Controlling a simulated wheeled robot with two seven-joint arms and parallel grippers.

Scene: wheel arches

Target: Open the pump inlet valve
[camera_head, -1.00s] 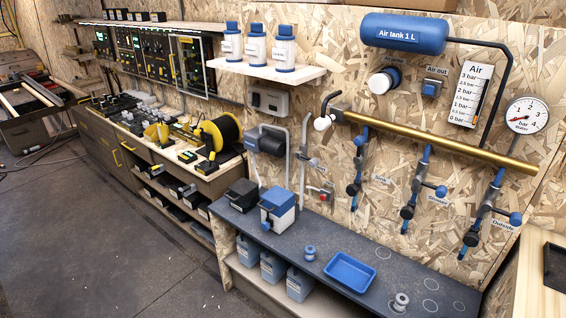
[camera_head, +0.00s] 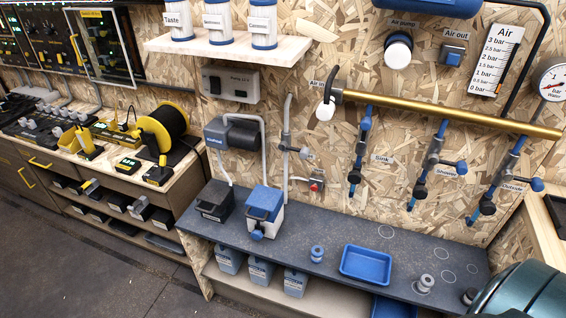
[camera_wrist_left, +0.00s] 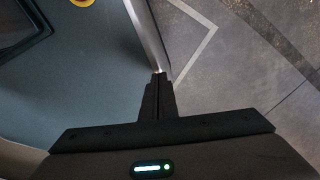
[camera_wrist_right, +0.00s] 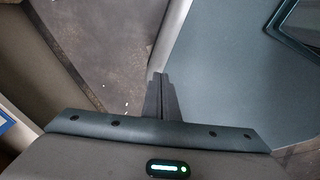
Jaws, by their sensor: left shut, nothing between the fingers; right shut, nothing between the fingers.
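The dark grey and blue pump (camera_head: 243,134) is on the wooden wall above the bench in the head view. A grey pipe (camera_head: 286,122) rises just right of it, with a small grey valve fitting (camera_head: 289,148) and a small label beside it. The label is too small to read, so I cannot tell for certain that this is the inlet valve, nor its handle position. My left gripper (camera_wrist_left: 158,76) is shut and empty in the left wrist view, above the floor. My right gripper (camera_wrist_right: 160,77) is shut and empty in the right wrist view. Neither gripper shows in the head view.
A dark bench (camera_head: 335,235) below holds a blue and white box (camera_head: 264,208), a black box (camera_head: 214,201) and a blue tray (camera_head: 365,264). A red switch (camera_head: 317,182) is near the pump. Floor at left is clear.

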